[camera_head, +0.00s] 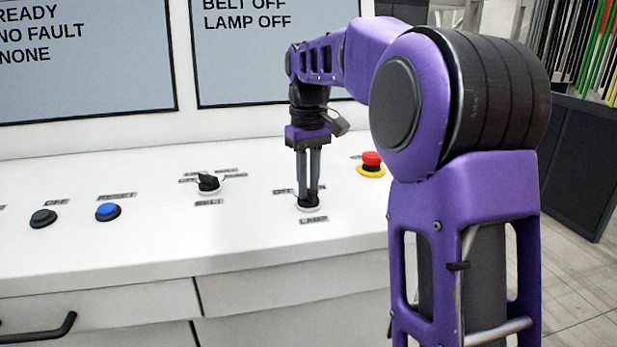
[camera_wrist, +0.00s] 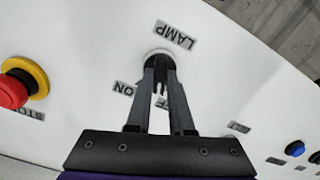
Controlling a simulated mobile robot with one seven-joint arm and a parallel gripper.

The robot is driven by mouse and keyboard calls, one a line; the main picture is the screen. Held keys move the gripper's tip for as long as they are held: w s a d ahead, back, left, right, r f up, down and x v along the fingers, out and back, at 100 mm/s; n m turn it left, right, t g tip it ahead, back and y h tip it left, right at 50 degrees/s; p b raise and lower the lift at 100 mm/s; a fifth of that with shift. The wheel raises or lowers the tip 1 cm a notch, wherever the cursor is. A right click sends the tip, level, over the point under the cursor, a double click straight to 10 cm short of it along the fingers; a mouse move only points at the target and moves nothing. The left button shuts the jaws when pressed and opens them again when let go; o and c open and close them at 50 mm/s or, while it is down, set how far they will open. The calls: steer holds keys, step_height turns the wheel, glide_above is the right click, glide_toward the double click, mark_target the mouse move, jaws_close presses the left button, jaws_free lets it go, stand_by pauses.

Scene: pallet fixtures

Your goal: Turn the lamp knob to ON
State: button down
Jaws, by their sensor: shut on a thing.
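The lamp knob (camera_head: 309,203) is a small black knob on a pale round base on the white console, with a LAMP label in front of it. My gripper (camera_head: 309,192) points straight down over it, with its fingers shut on the knob. In the wrist view the knob (camera_wrist: 160,62) shows between the fingertips (camera_wrist: 160,70), partly hidden by them. The ON label (camera_wrist: 124,88) shows in the wrist view, and the OFF label is partly covered by the fingers. The knob's pointing direction is hard to tell. The right screen (camera_head: 275,50) reads LAMP OFF.
A red stop button (camera_head: 371,160) on a yellow ring sits right of the lamp knob. The belt knob (camera_head: 208,183) is to the left, then a blue reset button (camera_head: 108,211) and a black button (camera_head: 43,218). The console top between them is clear.

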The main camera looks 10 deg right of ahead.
steer(key=m+p, duration=0.4)
steer(key=m, duration=0.1)
steer(key=shift+r+m, duration=0.15)
steer(key=shift+m, duration=0.15)
steer(key=shift+m+p, duration=1.35)
steer(key=shift+m, duration=0.85)
steer(key=c, duration=0.8)
jaws_free()
step_height(320, 180, up, 17)
steer(key=p, duration=0.1)
steer(key=shift+w, duration=0.1)
